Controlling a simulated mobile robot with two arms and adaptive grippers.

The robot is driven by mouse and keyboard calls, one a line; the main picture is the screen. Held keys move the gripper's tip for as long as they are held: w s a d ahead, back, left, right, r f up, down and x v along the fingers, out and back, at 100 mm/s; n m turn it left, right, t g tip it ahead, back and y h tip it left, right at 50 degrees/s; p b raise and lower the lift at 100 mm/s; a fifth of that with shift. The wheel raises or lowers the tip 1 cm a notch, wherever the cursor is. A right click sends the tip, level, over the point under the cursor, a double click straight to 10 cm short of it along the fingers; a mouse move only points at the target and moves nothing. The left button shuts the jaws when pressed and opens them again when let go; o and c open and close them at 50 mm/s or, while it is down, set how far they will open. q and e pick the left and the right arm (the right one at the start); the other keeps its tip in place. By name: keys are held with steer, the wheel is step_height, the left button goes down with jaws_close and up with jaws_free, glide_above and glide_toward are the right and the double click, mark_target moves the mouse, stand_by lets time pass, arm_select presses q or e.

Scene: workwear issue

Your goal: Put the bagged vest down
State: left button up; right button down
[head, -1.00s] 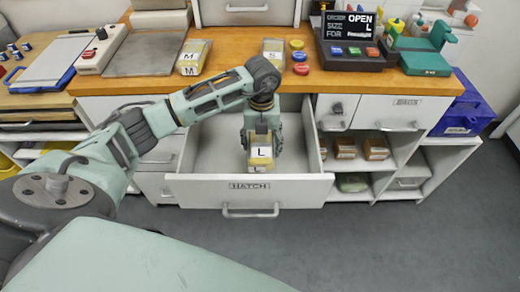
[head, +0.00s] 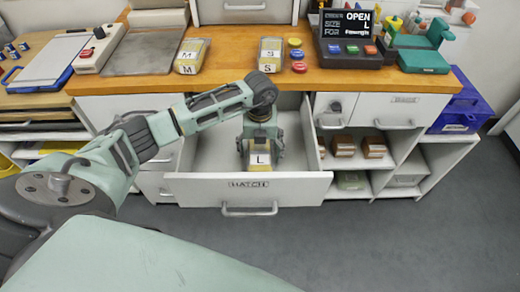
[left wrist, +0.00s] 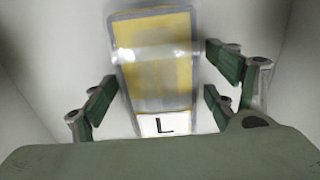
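The bagged vest (head: 259,160), a clear bag with yellow cloth and a white L label, is inside the open drawer (head: 310,187) marked HATCH. Its lower end is partly hidden behind the drawer front. In the left wrist view the bag (left wrist: 157,70) lies flat on the pale drawer floor. My left gripper (head: 260,150) reaches down into the drawer over the bag. Its fingers (left wrist: 160,90) are spread on both sides of the bag, with gaps showing, so it is open. My right gripper is not in view.
On the wooden counter (head: 225,80) lie bags marked M (head: 191,56) and S (head: 270,55). A display (head: 347,40) reading OPEN, L stands behind coloured buttons. Brown boxes (head: 374,147) sit on a shelf right of the drawer. A blue crate (head: 462,110) stands at far right.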

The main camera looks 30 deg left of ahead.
mark_target(260, 148)
arm_select(q)
step_height(260, 148, up, 12)
steer(key=b, duration=0.1)
steer(key=shift+r, duration=0.2)
stand_by(0.4)
stand_by(1.9)
